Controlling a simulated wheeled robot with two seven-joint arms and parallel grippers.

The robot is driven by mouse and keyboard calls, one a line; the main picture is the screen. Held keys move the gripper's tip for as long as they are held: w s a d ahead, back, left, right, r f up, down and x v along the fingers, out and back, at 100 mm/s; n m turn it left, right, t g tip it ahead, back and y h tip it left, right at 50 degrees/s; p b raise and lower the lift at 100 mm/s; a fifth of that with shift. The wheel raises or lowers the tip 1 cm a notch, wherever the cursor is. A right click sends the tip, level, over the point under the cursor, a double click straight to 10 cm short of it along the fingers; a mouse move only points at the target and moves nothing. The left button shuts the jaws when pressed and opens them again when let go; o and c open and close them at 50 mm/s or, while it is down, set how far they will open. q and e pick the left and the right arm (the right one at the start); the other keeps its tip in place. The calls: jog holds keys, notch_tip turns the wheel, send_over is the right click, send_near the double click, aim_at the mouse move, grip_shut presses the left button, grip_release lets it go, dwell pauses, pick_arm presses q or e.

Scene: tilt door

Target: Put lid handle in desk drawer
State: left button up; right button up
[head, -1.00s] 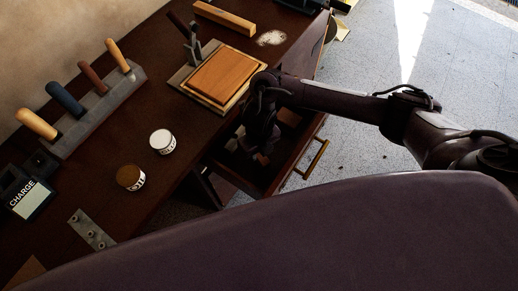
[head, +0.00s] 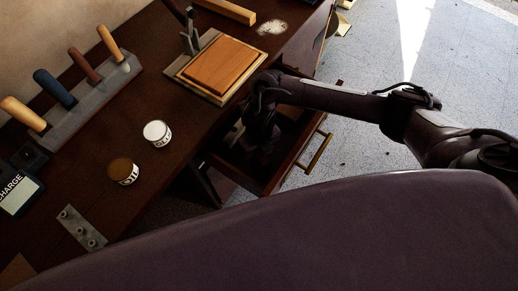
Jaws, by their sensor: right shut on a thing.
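The desk drawer (head: 290,165) is open below the desk's front edge, with a brass pull (head: 318,153) on its front. My right gripper (head: 262,140) points down over the drawer opening, dark against the dark inside. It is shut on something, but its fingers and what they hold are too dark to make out. I cannot pick out the lid handle for sure. A small pale shape (head: 232,135) shows just left of the gripper, at the drawer's inner side; I cannot tell what it is. My left gripper is not in view.
On the dark desk (head: 150,185) stand a wooden board (head: 224,66), a white-topped jar (head: 157,133), a brown-topped jar (head: 123,172), a rack of handled tools (head: 90,90), a drilled metal plate (head: 82,228) and a charger (head: 18,192). Open floor (head: 375,155) lies right of the drawer.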

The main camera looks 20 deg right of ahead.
jog(key=shift+f, duration=0.35)
jog(key=o, duration=1.4)
jog(key=shift+r, duration=0.1)
jog(key=shift+r+p, duration=1.2)
jog(key=shift+r, duration=2.65)
